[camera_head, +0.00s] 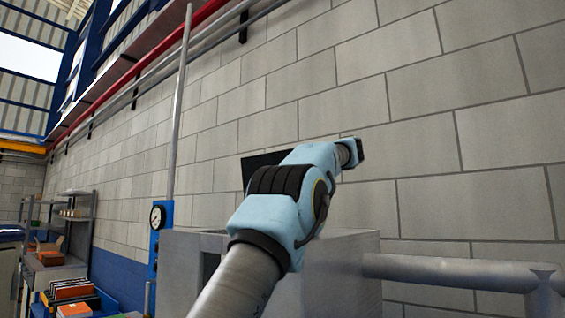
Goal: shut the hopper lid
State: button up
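A grey box-shaped hopper (345,268) stands against the block wall, partly hidden behind my arm. A dark flat panel, which looks like the raised hopper lid (257,164), shows above the box and left of my wrist. Most of this panel is hidden by my arm, so its tilt and hinge cannot be made out. My gripper (355,151) shows as a small dark end at the tip of the light blue arm, above the box and right of the panel. Its fingers cannot be made out, and no contact with the panel is visible.
A thick grey pipe (450,272) runs right from the box. A blue unit with a round gauge (157,218) and a vertical pipe (178,110) stand to the left. Shelves (73,225) and orange-filled bins (72,292) are farther left. The wall is close behind the box.

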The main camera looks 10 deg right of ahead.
grip_shut()
dwell(1.4)
